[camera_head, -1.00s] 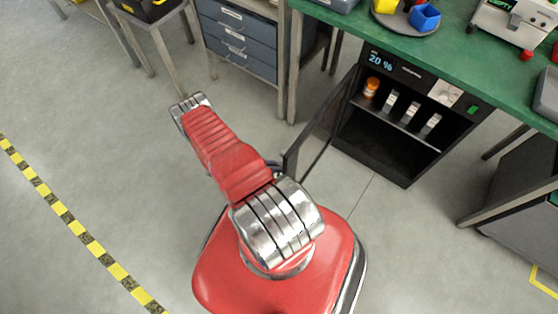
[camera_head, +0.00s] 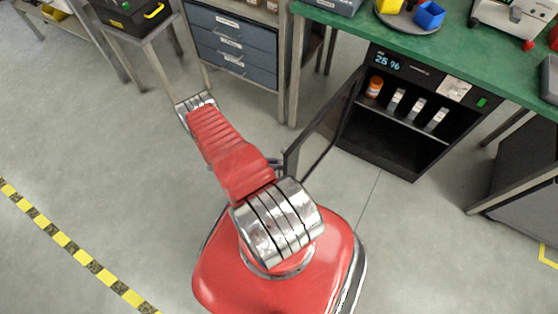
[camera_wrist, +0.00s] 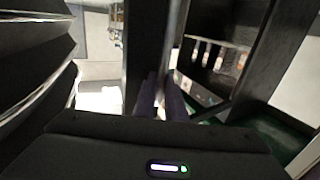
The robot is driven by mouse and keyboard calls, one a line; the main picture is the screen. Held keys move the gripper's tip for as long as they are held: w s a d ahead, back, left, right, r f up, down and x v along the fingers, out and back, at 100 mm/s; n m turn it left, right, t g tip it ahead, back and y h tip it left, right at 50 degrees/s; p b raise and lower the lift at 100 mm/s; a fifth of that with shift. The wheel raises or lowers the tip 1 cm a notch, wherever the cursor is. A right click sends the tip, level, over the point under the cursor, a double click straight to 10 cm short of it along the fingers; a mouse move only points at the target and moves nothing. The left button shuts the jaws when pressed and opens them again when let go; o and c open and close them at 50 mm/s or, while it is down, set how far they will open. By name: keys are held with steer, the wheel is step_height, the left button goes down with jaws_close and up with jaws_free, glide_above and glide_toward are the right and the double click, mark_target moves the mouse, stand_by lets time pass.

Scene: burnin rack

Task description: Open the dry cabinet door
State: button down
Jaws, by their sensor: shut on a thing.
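The dry cabinet (camera_head: 395,150) is a black box under the green bench, its front open to the room. Its dark glass door (camera_head: 328,125) stands swung wide out from the cabinet's left side. In the wrist view the door is a dark upright panel (camera_wrist: 143,45), with a pale upright bar, seemingly its handle (camera_wrist: 173,45), beside it. My gripper (camera_wrist: 162,98) is shut on this handle. In the head view my red arm hides most of the gripper. Inside the cabinet are an orange-capped jar (camera_head: 374,87) and several pale upright items (camera_head: 416,109) on a shelf.
The green bench (camera_head: 470,60) runs above the cabinet. A blue drawer unit (camera_head: 235,45) and a small stand with a black case (camera_head: 130,15) are at the back left. The grey floor left of my arm is clear up to yellow-black tape (camera_head: 75,250).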

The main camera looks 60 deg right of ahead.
steer(key=shift+d, duration=0.1)
stand_by(0.3)
steer(key=c, duration=2.1)
jaws_free()
steer(key=shift+s, duration=0.1)
steer(key=v, duration=1.4)
steer(key=shift+d+f, duration=0.1)
